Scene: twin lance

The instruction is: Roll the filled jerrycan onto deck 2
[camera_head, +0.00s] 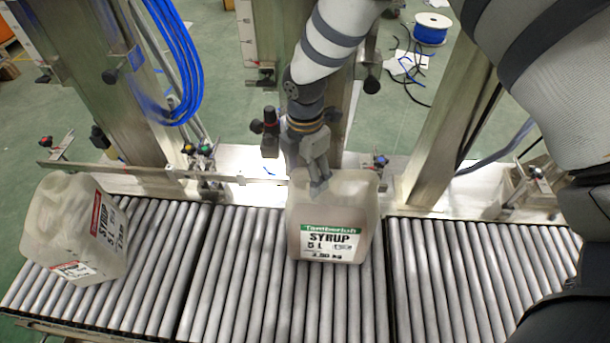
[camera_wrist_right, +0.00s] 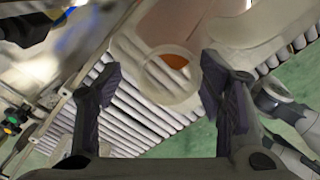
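A translucent jerrycan (camera_head: 333,215) with a "SYRUP 5 L" label stands upright on the middle roller section (camera_head: 235,270), near that section's right end. Its lower part looks tan. In the right wrist view its round neck opening (camera_wrist_right: 170,80) shows orange-brown inside. A second, paler jerrycan (camera_head: 60,220) stands on the left roller section (camera_head: 165,240), turned at an angle. My right gripper (camera_head: 318,178) is at the top of the middle jerrycan. In the right wrist view its fingers (camera_wrist_right: 160,90) are spread wide with the neck opening between them; contact cannot be told. My left gripper is out of view.
The right roller section (camera_head: 450,265) carries no jerrycan. Steel posts (camera_head: 450,120) rise behind the rollers, and a metal rail (camera_head: 110,170) runs behind the left jerrycan. Blue hoses (camera_head: 180,60) hang at upper left. A blue cable spool (camera_head: 431,30) sits on the green floor.

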